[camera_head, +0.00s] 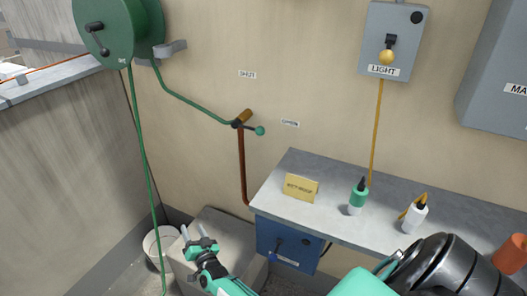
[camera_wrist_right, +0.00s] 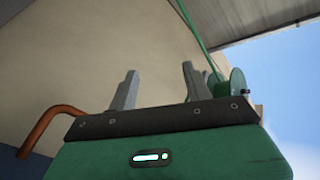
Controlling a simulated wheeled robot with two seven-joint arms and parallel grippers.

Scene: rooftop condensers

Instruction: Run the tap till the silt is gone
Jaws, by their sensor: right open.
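The tap (camera_head: 238,124) is on the beige wall, on top of a copper pipe (camera_head: 242,165). Its lever ends in a green ball (camera_head: 260,131) and points right, toward the OPEN label (camera_head: 290,124); the SHUT label (camera_head: 247,74) is above. A green hose (camera_head: 190,102) links the tap with the green reel (camera_head: 118,30). Another hose length hangs past the white bucket (camera_head: 152,241); I see no water or silt. My right gripper (camera_head: 195,236) is open and empty, below and left of the tap. Its spread fingers show in the right wrist view (camera_wrist_right: 160,88). My left gripper is out of view.
A grey bench (camera_head: 330,165) at right holds a yellow sign (camera_head: 300,187), a green bottle (camera_head: 358,196), a white bottle (camera_head: 415,214) and an orange container (camera_head: 513,254). A grey block (camera_head: 215,229) stands beside the bucket. A light switch box (camera_head: 395,40) hangs above the bench.

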